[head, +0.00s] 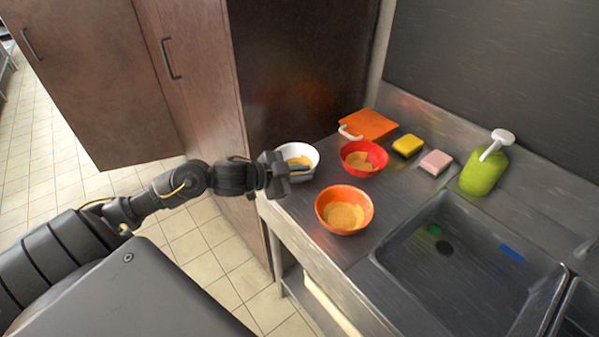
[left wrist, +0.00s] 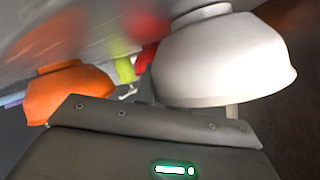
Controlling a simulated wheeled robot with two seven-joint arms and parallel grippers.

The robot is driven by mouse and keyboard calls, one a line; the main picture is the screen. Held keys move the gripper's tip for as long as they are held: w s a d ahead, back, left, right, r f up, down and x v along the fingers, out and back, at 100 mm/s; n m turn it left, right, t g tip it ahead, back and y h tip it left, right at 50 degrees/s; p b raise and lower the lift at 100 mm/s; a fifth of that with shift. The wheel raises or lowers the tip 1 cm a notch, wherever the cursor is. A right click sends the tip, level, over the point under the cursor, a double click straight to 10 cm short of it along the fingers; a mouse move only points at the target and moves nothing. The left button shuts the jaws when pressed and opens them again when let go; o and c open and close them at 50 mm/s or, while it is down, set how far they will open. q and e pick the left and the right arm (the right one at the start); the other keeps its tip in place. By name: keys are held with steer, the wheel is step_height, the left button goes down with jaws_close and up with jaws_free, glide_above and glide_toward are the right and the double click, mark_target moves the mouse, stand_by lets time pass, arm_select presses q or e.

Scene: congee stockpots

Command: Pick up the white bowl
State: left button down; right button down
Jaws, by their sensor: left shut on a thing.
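The white bowl (head: 304,154) is at the left end of the metal counter in the head view, with something tan inside it. My left gripper (head: 283,172) is at the bowl's near left side and is shut on it. The gripper hides part of the bowl there. In the left wrist view the white bowl (left wrist: 222,60) is large and right at the gripper. Whether the bowl touches the counter cannot be told. My right gripper is in neither view.
A red bowl (head: 364,159) and an orange bowl (head: 344,210) with tan contents stand close by on the counter (head: 300,205). Behind are an orange board (head: 369,124), a yellow sponge (head: 408,145), a pink sponge (head: 436,162) and a green soap bottle (head: 483,172). A sink (head: 470,260) lies right.

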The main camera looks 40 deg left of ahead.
arm_select(q)
steer(key=shift+r, duration=0.5)
steer(key=s+d+r+p, duration=0.8)
steer(key=s+r+p, duration=0.3)
steer(key=p, duration=0.2)
steer(key=shift+s+r+p, duration=0.25)
steer(key=shift+r+p, duration=0.1)
steer(key=shift+r, duration=0.05)
